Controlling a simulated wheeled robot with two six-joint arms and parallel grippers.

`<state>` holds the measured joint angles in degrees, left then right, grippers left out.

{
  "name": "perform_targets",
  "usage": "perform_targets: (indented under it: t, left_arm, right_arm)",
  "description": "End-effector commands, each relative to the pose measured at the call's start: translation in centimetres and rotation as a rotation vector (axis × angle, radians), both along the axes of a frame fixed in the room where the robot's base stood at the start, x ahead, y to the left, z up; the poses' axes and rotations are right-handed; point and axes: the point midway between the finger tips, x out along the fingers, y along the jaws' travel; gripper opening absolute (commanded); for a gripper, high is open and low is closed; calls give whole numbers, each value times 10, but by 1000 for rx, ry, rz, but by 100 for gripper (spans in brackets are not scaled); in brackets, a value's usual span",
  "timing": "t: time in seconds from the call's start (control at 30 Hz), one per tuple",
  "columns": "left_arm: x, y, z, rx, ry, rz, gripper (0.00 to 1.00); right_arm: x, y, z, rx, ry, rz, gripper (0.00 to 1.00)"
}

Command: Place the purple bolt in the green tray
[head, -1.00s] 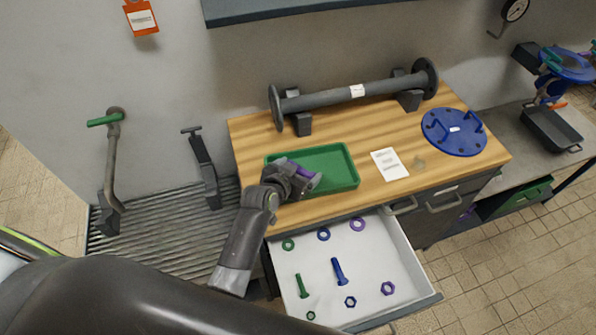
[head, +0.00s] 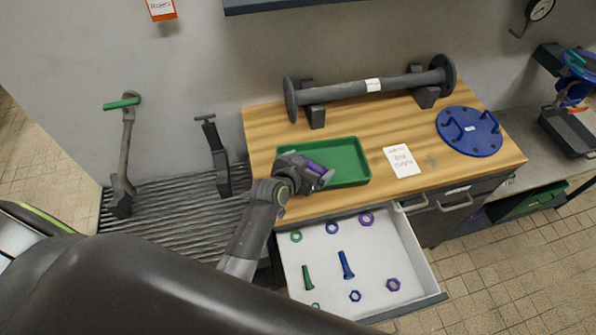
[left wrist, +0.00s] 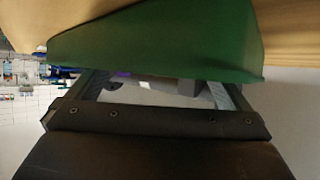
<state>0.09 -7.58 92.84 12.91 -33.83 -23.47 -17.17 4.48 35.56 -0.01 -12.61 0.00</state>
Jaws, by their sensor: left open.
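The green tray (head: 345,158) lies on the wooden bench top, left of its middle. It also fills the top of the left wrist view (left wrist: 160,40). My left gripper (head: 322,178) is open and low over the left part of the tray. The purple bolt (head: 318,168) shows at the gripper's fingers, partly covered by them. I cannot tell whether it touches the tray floor or a finger. In the left wrist view only a small purple patch shows near the jaws. My right gripper is not in view.
An open drawer (head: 412,282) below holds green, blue and purple rings, nuts and bolts. A grey flanged pipe (head: 345,90) lies on supports behind the tray. A white card (head: 402,161) and a blue flange (head: 468,132) are to the right.

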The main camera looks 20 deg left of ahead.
Motion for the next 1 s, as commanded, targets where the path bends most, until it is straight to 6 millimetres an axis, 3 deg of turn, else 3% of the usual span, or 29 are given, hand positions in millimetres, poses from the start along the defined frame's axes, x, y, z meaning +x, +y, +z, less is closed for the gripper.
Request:
perform_targets:
  t: [0.6, 1.0]
  left_arm:
    - [-78, 17, 42, 0, 0, 1, 100]
    - [-99, 22, 55, 0, 0, -1, 100]
  right_arm:
    - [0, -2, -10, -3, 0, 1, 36]
    - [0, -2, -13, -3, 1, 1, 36]
